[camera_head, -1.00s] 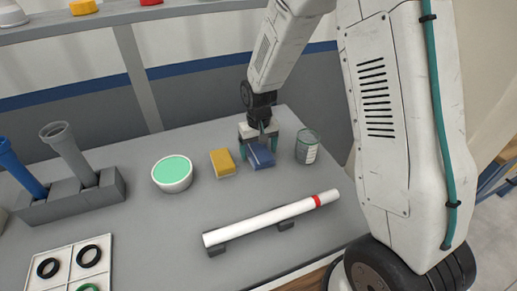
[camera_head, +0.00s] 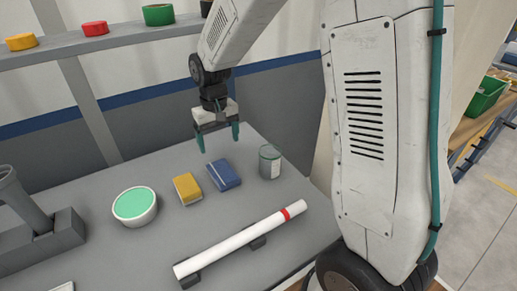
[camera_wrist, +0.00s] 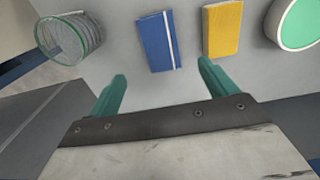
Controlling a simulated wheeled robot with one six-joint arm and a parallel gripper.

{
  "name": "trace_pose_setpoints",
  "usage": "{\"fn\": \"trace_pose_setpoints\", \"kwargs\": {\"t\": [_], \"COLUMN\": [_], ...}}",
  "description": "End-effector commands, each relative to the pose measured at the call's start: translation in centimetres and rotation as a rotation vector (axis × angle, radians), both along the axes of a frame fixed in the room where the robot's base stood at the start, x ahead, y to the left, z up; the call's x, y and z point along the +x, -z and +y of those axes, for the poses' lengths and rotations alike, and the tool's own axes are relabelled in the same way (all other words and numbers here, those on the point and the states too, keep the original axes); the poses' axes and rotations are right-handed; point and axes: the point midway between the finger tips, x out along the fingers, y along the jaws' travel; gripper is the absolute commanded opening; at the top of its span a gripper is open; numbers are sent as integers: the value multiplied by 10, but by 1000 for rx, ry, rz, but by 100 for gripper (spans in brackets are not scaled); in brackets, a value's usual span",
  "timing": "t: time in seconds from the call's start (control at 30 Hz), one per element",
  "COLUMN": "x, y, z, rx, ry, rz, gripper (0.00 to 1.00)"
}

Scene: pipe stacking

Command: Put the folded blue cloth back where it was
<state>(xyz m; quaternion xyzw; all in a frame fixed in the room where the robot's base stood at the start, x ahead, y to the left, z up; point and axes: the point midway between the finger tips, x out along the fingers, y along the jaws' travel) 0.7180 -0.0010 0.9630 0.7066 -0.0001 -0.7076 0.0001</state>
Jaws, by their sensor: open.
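The folded blue cloth (camera_head: 224,175) lies flat on the grey table, between a yellow block (camera_head: 187,188) on its left and a clear jar (camera_head: 269,161) on its right. In the wrist view the blue cloth (camera_wrist: 158,42) has a pale stripe along one side and lies beyond the fingertips. My gripper (camera_head: 219,144) is open and empty. It hangs above and behind the cloth, apart from it. Its two green fingers (camera_wrist: 160,72) point towards the table with nothing between them.
A white tub with a green top (camera_head: 135,206) stands left of the yellow block. A white pipe with a red band (camera_head: 240,242) lies on supports in front. A grey holder (camera_head: 40,240) is at the left. A shelf (camera_head: 120,42) with coloured rings runs behind.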

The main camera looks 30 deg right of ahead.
Motion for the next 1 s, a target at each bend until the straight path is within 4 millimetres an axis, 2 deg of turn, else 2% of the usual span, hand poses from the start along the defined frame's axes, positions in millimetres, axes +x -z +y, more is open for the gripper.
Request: {"fn": "trace_pose_setpoints", "kwargs": {"t": [0.17, 0.27, 0.4, 0.53, 0.67, 0.8, 0.9, 1.0], "x": [-24, -54, -105, -154, -203, -250, -274, -290], "y": [-30, -59, -96, -120, -134, -140, -139, -138], "z": [-5, -9, -16, -21, -25, -29, -30, -30], "rx": [1, 1, 1, 1, 0, -1, -2, -3], "ry": [1, 1, 2, 2, 1, 2, 3, 2], "rz": [-17, -32, -53, -70, -88, -104, -111, -115], "gripper": [85, 85, 85, 85, 85, 85, 85, 85]}}
